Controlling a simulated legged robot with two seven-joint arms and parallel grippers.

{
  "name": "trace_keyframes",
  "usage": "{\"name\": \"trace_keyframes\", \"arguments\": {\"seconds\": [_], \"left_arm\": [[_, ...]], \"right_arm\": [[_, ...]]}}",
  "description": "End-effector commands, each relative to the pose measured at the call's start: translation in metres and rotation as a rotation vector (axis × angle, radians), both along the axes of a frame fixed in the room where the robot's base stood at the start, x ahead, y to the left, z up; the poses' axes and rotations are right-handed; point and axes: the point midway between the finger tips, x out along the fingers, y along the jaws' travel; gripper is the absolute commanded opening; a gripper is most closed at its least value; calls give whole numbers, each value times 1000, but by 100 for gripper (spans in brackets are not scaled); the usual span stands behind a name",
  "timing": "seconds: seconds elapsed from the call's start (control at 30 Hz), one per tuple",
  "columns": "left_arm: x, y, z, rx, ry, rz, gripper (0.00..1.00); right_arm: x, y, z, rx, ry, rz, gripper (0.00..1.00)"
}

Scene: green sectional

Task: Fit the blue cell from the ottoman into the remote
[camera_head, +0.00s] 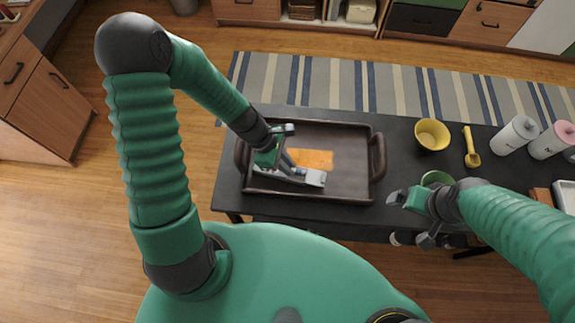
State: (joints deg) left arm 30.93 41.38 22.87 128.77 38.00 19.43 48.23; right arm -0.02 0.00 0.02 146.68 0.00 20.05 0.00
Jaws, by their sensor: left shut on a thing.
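The pale grey remote (315,178) lies in the brown tray (345,182) on the dark ottoman (405,165). My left gripper (291,165) reaches down into the tray over the remote, with its fingers pointing at it. It is shut on a small bluish piece, which looks like the blue cell (298,171), at the remote's upper surface. The fingers hide much of it, so I cannot tell whether it sits inside the remote. My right gripper (410,219) is open and empty, near the ottoman's front edge.
An orange cloth (312,159) lies in the tray behind the remote. The ottoman top between tray and cup is clear.

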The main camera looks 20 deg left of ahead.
Motion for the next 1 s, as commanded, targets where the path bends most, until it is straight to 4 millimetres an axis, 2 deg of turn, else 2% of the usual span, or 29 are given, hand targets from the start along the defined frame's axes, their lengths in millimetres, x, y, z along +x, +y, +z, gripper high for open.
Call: {"name": "trace_keyframes", "arguments": {"seconds": [0.03,0.23,0.27,0.4,0.43,0.53,0.67,1.0], "left_arm": [[-7,3,-10,5,19,9,0],[-9,1,-12,2,25,8,0],[-9,1,-12,2,26,7,16],[-8,1,-13,3,25,6,34],[-8,2,-13,4,24,6,38],[-8,5,-6,5,21,5,39],[-9,16,20,5,13,9,39],[-14,59,114,3,-4,11,39]], "right_arm": [[0,0,-4,0,0,-1,100],[0,0,-5,0,0,-1,100],[0,0,-5,0,0,-1,100],[0,0,-6,0,0,-1,100],[0,0,-6,0,0,0,100],[0,0,-4,0,0,0,100],[0,0,4,0,0,-1,100],[0,0,25,0,0,0,100]]}}
